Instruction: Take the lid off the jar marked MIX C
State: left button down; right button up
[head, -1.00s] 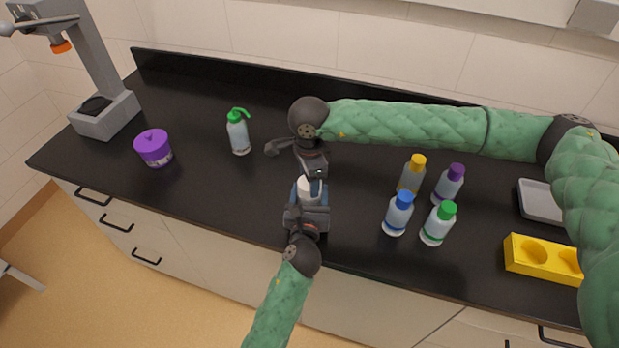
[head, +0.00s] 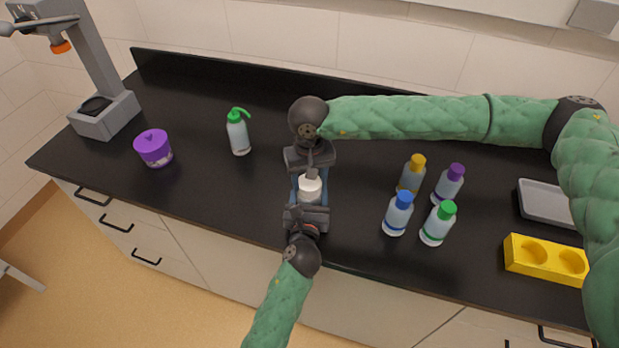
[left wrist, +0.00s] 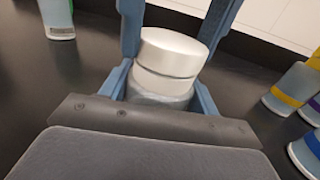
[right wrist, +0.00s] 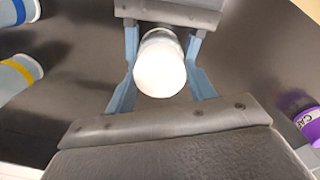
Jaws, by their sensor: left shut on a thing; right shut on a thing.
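A small jar with a white lid (head: 310,186) stands between my two grippers near the counter's front edge. My left gripper (head: 309,200) is shut on the jar's grey body (left wrist: 160,98) from the front. My right gripper (head: 311,176) reaches in from behind and is shut on the lid, with one finger on each side. In the left wrist view the lid (left wrist: 172,50) sits over a second white band with a thin dark line between them; I cannot tell whether they are apart. The right wrist view shows the lid's round top (right wrist: 160,68). The jar's marking is hidden.
A green-topped wash bottle (head: 238,132) and a purple tub (head: 153,149) stand to the left. Several capped bottles, including a blue-capped one (head: 397,214), stand to the right, with a yellow holder (head: 541,258) and a grey tray (head: 541,203) beyond. The front edge is close.

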aim_at(310, 182)
jog(key=n, duration=0.6)
jog(key=shift+w+n, duration=0.1)
jog(key=shift+n, duration=0.3)
jog(key=shift+r, duration=0.45)
jog(key=shift+r, duration=0.35)
jog(key=shift+r, duration=0.4)
jog(key=shift+r, duration=2)
pick_arm(q)
jog(key=shift+c, duration=1.4)
grip_release()
